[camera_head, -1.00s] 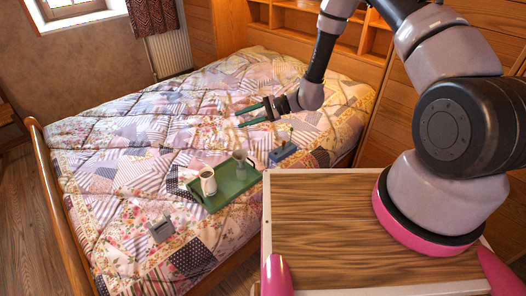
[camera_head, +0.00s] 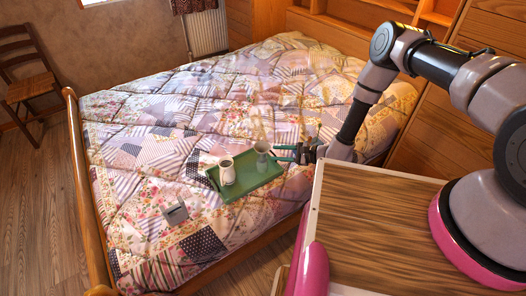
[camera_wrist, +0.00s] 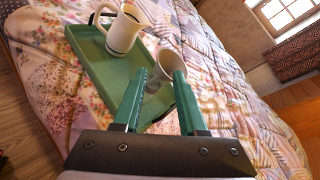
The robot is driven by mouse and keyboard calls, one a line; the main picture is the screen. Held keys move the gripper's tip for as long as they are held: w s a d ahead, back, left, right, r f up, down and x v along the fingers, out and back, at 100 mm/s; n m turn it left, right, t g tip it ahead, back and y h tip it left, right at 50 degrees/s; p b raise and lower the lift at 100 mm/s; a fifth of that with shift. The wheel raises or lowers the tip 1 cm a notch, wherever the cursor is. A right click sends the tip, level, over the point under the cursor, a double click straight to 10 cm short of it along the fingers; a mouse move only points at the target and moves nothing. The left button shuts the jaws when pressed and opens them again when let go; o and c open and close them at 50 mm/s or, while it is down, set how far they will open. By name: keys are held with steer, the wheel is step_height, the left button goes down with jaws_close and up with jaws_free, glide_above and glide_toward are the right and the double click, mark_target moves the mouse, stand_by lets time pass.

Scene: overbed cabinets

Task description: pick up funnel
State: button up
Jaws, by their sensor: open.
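A pale grey, cup-like vessel, which I take to be the funnel (camera_head: 262,154), stands wide end up at the right back of a green tray (camera_head: 254,193) on the bed. In the wrist view the funnel (camera_wrist: 167,64) shows just beyond and between my green fingertips, its lower part partly hidden by them. My gripper (camera_head: 279,154) is open and empty, at the right of the funnel. I cannot tell whether the fingers touch it. A white pitcher (camera_head: 227,175) stands on the tray left of the funnel; it also shows in the wrist view (camera_wrist: 124,30).
The tray lies on a patchwork quilt (camera_head: 215,110). A wooden bed rail (camera_head: 88,180) edges the bed's left. My wood-topped base is close at the right. A chair (camera_head: 30,85) stands far left.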

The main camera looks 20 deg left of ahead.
mark_target(262, 153)
steer(key=x, duration=0.5)
steer(key=shift+a, duration=0.1)
jaws_close()
steer(key=shift+s, duration=0.1)
stand_by(1.1)
